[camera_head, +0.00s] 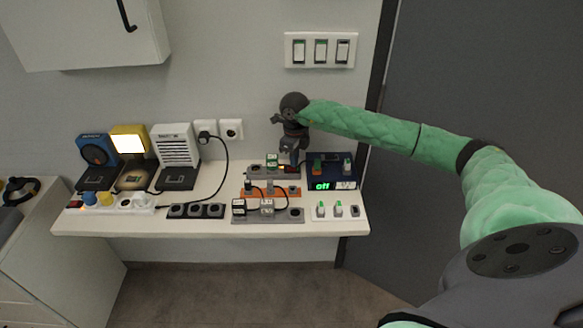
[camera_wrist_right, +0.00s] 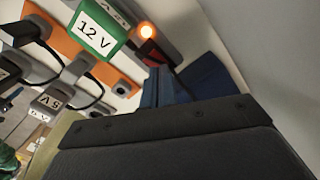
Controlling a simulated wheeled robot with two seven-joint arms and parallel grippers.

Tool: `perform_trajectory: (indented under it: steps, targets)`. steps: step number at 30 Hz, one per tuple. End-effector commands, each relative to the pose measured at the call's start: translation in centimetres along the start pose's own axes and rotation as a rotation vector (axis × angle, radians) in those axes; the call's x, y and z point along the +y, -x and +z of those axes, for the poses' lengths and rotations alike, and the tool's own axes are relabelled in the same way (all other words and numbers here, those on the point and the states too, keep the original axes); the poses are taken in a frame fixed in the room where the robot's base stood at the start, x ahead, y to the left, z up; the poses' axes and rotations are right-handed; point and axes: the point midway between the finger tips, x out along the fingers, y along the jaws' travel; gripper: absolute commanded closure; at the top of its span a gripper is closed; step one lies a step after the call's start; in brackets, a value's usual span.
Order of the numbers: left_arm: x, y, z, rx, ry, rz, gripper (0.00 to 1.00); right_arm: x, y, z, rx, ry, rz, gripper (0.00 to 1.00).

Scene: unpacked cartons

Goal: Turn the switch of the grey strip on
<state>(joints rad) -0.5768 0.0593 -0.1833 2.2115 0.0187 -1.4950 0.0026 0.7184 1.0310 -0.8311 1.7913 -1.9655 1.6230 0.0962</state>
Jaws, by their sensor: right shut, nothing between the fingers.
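A grey strip (camera_head: 256,170) lies at the back of the white shelf. A green plug marked 12 V (camera_head: 271,160) is in it, and the plug also shows in the wrist view (camera_wrist_right: 97,30). An orange lamp (camera_wrist_right: 147,30) glows near the strip's right end, beside a dark red switch area (camera_head: 291,170) partly hidden by my gripper. My right gripper (camera_head: 294,158) is shut and empty, pointing down over that end. Its blue fingertips (camera_wrist_right: 165,85) are close to the lamp; contact cannot be told. My left gripper is not in view.
An orange strip (camera_head: 262,193) and a darker grey strip (camera_head: 285,216) with plugs lie in front. A dark blue box reading "off" (camera_head: 345,184) stands right. A black strip (camera_head: 197,211), white strip (camera_head: 140,203) and devices stand left. Wall switches (camera_head: 321,50) are above.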

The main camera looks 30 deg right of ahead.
Motion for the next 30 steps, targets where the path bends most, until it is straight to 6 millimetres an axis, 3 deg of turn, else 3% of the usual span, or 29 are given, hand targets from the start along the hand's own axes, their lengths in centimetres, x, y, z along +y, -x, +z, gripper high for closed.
perform_trajectory:
  steps: [22,30]
  targets:
    - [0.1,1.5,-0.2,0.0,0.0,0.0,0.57,0.0,5.0,0.0,-0.001,0.001,-0.001,1.0]
    - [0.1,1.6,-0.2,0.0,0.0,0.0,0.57,0.0,5.6,0.0,0.0,0.001,-0.001,1.0]
